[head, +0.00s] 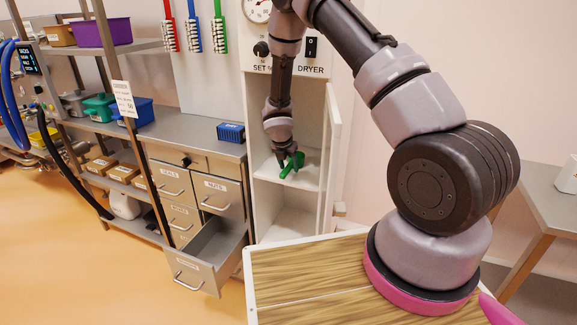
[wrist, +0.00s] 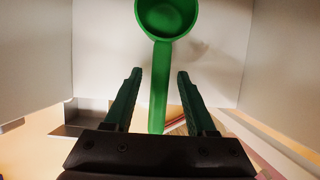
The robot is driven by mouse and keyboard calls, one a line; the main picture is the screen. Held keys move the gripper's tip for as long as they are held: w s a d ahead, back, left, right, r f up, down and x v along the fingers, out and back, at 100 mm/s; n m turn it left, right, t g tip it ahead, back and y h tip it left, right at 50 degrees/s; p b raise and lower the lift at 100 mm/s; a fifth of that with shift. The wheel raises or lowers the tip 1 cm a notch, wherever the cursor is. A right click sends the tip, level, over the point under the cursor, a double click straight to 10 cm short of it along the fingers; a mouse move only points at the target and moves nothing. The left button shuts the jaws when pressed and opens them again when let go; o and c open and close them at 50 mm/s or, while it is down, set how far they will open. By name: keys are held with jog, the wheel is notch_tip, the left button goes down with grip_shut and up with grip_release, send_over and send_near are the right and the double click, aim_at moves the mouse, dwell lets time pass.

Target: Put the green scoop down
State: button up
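The green scoop (head: 292,165) is inside the open white dryer cabinet, at its upper shelf (head: 307,178). In the wrist view the scoop (wrist: 160,60) has its round bowl at the top and its handle running down between my fingers. My gripper (head: 284,157) is at the scoop inside the cabinet. In the wrist view my gripper (wrist: 159,75) is open, with a gap on both sides of the handle. The scoop's shadow falls on the white surface to its right.
The dryer door (head: 333,160) stands open on the right. A drawer (head: 205,255) is pulled out at the lower left of the dryer. A blue box (head: 231,132) sits on the counter beside the dryer. A wood-topped surface (head: 300,275) is in front.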

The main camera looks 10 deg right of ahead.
jog(key=shift+r, duration=0.15)
jog(key=v, duration=1.2)
jog(key=shift+s, duration=0.1)
